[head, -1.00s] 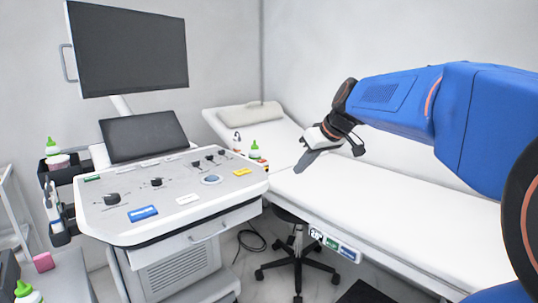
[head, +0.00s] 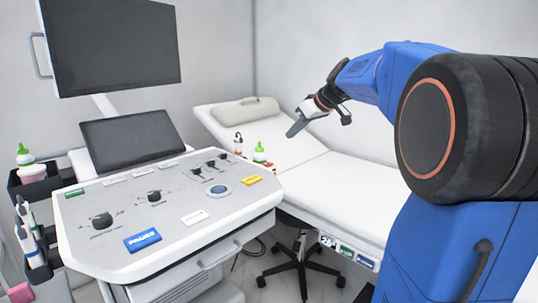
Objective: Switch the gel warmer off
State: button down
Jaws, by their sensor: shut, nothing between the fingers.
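My gripper (head: 297,127) is shut and empty, in the air above the couch, to the right of and apart from the console. The white console (head: 90,250) has a grey sloped panel with a large black knob (head: 102,221) at the left and a second black knob (head: 154,197) near the middle. Several small black controls (head: 210,167) sit at its far right, near a round grey-blue trackball (head: 218,190). The printed markings are too small to read, so I cannot tell which control belongs to the gel warmer. A green-capped bottle (head: 25,158) stands in a black holder at the left.
A large monitor (head: 110,45) and a lower tilted screen (head: 130,140) stand behind the panel. A white couch (head: 360,180) lies at the right, with a wheeled stool (head: 302,265) below. Another green-capped bottle (head: 259,154) stands beyond the console's right edge. Air above the panel is clear.

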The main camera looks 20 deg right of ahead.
jog(key=shift+w, duration=0.15)
jog(key=shift+a, duration=0.1)
send_over(269, 164)
jog(key=s+d, duration=0.1)
jog(key=d, duration=0.2)
notch_tip(269, 164, down, 9)
jog(key=shift+s+a+f, duration=0.1)
jog(key=shift+s+f, duration=0.1)
jog(key=shift+f, duration=0.85)
